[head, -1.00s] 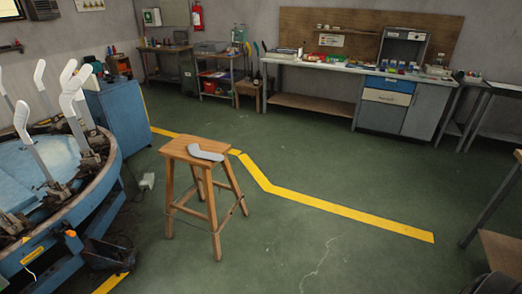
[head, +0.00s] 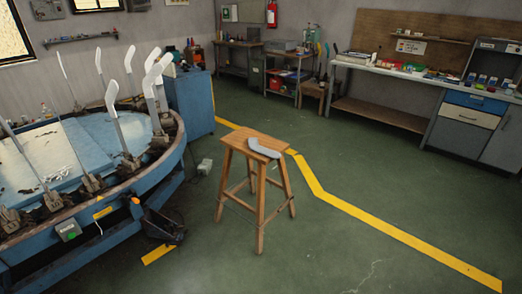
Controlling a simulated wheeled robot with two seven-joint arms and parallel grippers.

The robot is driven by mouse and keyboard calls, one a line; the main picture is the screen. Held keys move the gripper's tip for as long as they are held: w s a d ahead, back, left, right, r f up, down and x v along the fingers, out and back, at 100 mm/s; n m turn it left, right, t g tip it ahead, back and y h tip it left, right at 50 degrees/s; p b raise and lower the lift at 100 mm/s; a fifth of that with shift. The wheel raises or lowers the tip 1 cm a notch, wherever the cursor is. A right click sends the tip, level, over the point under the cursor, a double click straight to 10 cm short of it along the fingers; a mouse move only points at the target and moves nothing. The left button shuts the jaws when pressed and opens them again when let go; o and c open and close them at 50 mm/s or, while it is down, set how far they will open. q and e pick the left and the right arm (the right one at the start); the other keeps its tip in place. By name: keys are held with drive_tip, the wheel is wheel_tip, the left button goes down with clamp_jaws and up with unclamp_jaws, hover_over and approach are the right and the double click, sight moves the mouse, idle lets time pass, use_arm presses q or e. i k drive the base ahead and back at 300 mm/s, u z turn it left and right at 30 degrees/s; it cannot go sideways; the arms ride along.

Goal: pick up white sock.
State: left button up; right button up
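A white or pale grey sock (head: 264,148) lies flat on the seat of a wooden stool (head: 238,141), near the seat's right side. The stool stands upright on the green floor in the middle of the head view. Several white sock-shaped forms, such as one on a post (head: 112,98), stand upright around the round blue machine (head: 150,185) at left. I cannot tell whether these are bare boards or carry socks. Neither of my grippers shows in the head view.
A blue cabinet (head: 190,105) stands behind the machine. A small pale box (head: 205,166) lies on the floor left of the stool. A workbench (head: 400,75) lines the back right. Floor right of the stool is clear.

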sight(253, 142)
drive_tip(key=k, duration=1.3)
drive_tip(key=u, duration=0.65)
drive_tip(key=i, duration=0.6)
drive_tip(key=u, duration=0.75)
drive_tip(key=i, duration=0.85)
drive_tip(key=z, duration=1.5)
drive_tip(key=i, duration=0.55)
drive_tip(key=u, duration=0.35)
